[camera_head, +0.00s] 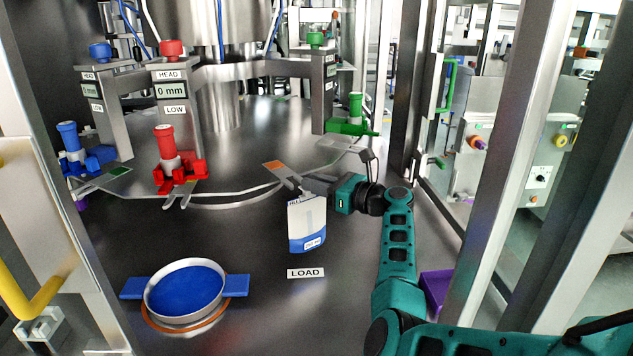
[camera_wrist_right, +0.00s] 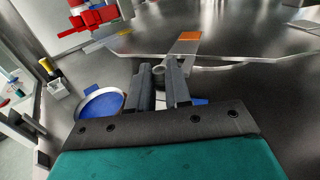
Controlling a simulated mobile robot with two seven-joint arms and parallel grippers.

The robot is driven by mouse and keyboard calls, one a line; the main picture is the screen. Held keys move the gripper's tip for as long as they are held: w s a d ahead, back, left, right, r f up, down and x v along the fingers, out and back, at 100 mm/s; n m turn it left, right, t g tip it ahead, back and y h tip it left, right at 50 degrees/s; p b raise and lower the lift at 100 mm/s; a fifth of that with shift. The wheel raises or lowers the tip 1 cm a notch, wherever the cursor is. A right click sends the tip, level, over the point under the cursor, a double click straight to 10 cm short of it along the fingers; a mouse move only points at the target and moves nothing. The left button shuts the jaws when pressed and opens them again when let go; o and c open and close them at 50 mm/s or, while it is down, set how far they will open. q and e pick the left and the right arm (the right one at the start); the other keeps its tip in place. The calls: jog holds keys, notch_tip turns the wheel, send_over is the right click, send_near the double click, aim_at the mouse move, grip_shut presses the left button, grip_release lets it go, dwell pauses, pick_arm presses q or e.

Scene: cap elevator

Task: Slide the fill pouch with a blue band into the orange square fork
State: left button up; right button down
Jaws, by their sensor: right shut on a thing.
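The fill pouch (camera_head: 307,224), white with a blue band along its lower part, hangs upright in the head view. My right gripper (camera_head: 304,188) is shut on its top, coming in from the right. The orange square (camera_head: 274,167) marks a metal fork on the ring, just left of and behind the pouch top. In the wrist view the orange square (camera_wrist_right: 188,36) lies just beyond my fingertips (camera_wrist_right: 163,68). The pouch is mostly hidden there below the fingers. Whether the pouch neck touches the fork prongs, I cannot tell. My left gripper is out of view.
A red clamp head (camera_head: 178,168), a blue one (camera_head: 85,155) and a green one (camera_head: 352,124) stand around the ring. A round blue-bottomed dish (camera_head: 185,290) sits front left. The LOAD label (camera_head: 306,273) lies below the pouch. A metal post (camera_head: 510,170) stands right of my arm.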

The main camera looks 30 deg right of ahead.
jog(key=shift+p, duration=0.6)
dwell(0.9)
jog(key=shift+w+a+b, duration=0.1)
jog(key=shift+w+b, duration=1.4)
jog(key=shift+w, duration=0.45)
dwell(0.4)
jog(key=shift+w+a+b, duration=0.1)
jog(key=shift+w+b, duration=1.2)
jog(key=shift+b, duration=0.05)
dwell(0.5)
jog(key=shift+s+p, duration=0.25)
jog(key=shift+p, duration=0.5)
jog(key=shift+p, duration=0.5)
dwell(1.0)
